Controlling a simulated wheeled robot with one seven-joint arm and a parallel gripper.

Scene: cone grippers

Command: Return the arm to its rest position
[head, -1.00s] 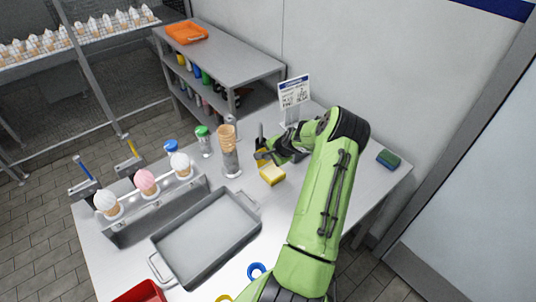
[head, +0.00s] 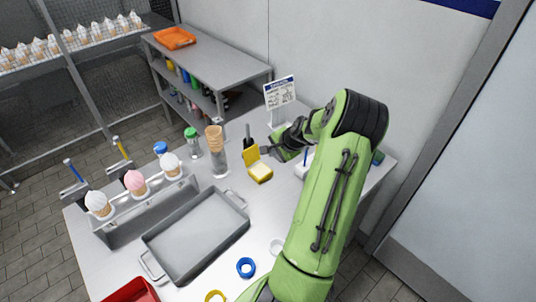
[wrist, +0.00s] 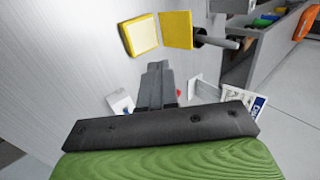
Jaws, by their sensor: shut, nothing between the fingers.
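My green arm (head: 325,200) reaches up over the right part of the steel table (head: 105,262). My gripper (head: 277,151) is in the air over the back of the table, just right of an open yellow box (head: 258,172), and looks apart from it. In the wrist view the dark fingers (wrist: 158,68) are together with nothing between them. The yellow box also shows beyond the fingertips in the wrist view (wrist: 140,36). My arm hides part of the table's right side.
A sign (head: 280,94) stands behind the gripper. A cone stack (head: 215,138), a grey tray (head: 195,236) and a holder (head: 145,207) with ice cream cones stand to the left. Blue (head: 246,267) and white (head: 277,247) rings lie near the arm. A shelf (head: 210,60) stands behind.

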